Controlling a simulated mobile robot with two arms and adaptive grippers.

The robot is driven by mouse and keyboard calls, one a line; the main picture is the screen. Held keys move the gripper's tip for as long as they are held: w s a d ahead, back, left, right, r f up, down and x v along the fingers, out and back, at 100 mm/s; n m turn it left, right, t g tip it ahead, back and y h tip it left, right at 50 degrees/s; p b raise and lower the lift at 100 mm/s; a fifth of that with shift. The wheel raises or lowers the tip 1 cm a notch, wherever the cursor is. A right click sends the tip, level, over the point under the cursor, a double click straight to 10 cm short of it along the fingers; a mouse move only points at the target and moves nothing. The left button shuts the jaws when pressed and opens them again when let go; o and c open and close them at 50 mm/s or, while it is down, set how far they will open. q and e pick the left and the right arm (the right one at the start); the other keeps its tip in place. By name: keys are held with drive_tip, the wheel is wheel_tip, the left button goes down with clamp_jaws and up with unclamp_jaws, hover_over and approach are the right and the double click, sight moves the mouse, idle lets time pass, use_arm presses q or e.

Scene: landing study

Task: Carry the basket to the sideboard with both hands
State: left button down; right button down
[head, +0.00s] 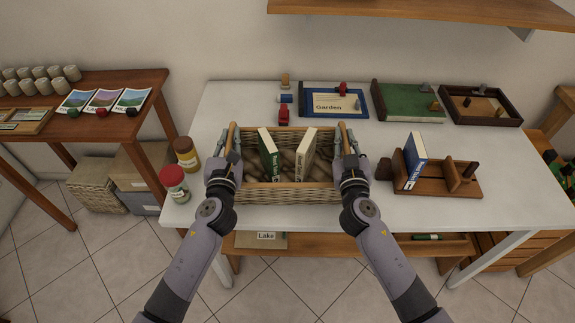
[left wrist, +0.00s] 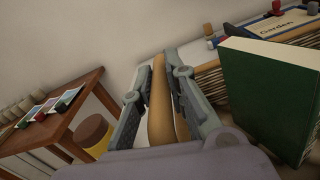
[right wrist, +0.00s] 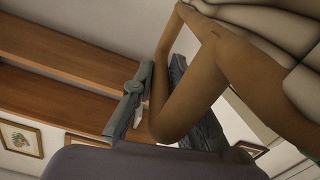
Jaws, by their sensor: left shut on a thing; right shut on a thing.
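The wicker basket (head: 290,197) is at the front middle of the white table (head: 330,212), with a wooden handle at each side. I cannot tell whether it touches the tabletop. A green book (head: 268,154) and a cream book (head: 305,156) stand tilted inside it. My left gripper (head: 231,152) is shut on the left handle, which also shows between its fingers in the left wrist view (left wrist: 158,105). My right gripper (head: 349,152) is shut on the right handle, which also shows in the right wrist view (right wrist: 190,85).
Two jars (head: 174,183) stand left of the basket. A wooden rack (head: 437,178) with a blue book is to its right. Trays (head: 408,102) and a Garden board (head: 334,101) lie behind. A wooden table (head: 95,125) stands at left. A shelf (head: 430,12) hangs above.

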use_arm(q)
drive_tip(key=shift+r, duration=0.15)
use_arm(e)
drive_tip(key=shift+r, duration=0.15)
